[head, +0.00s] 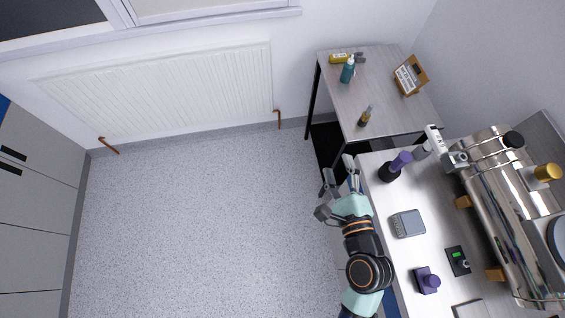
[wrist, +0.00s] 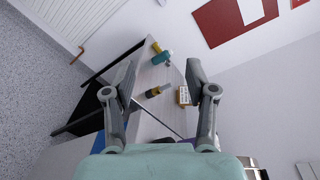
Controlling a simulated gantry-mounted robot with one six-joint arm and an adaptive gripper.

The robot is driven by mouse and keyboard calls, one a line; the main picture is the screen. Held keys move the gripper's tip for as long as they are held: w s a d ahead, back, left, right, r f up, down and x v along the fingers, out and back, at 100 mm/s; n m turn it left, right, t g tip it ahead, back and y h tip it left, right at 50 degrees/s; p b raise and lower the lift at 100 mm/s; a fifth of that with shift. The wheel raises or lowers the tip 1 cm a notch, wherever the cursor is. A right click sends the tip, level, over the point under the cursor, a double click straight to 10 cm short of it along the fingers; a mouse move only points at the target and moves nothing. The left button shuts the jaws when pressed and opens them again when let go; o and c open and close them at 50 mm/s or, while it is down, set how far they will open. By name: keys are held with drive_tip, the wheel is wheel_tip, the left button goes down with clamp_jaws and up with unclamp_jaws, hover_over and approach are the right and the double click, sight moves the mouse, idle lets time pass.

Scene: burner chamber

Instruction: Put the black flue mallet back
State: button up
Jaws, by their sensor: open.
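I cannot pick out the black flue mallet for certain. A small dark and yellow object (head: 364,117) is on the grey side table (head: 380,85), and it also shows in the wrist view (wrist: 158,90). A black piece with a purple top (head: 395,167) is at the far left corner of the white bench. My gripper (head: 339,171) is open and empty, left of that corner and in front of the side table. In the wrist view its fingers (wrist: 161,75) spread to either side of the side table's objects, which lie beyond them.
The side table also carries a teal bottle (head: 347,72), a yellow cylinder (head: 340,58) and a small wooden sign (head: 410,76). The white bench holds a grey scale (head: 408,223), a purple block (head: 426,281) and a shiny metal chamber (head: 510,210). The floor to the left is clear.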

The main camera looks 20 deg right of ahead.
drive_tip(key=w+a+r+n+g+y, duration=0.1)
drive_tip(key=a+r+n, duration=0.3)
drive_tip(key=a+n, duration=0.7)
drive_tip(key=w+a+r+n+g+y, duration=0.2)
drive_tip(key=w+a+r+n+y, duration=0.1)
drive_tip(key=a+n, duration=0.8)
drive_tip(key=r+n, duration=0.1)
drive_tip(key=n, duration=0.4)
drive_tip(key=shift+w+a+n+g, duration=0.3)
drive_tip(key=shift+w+a, duration=0.05)
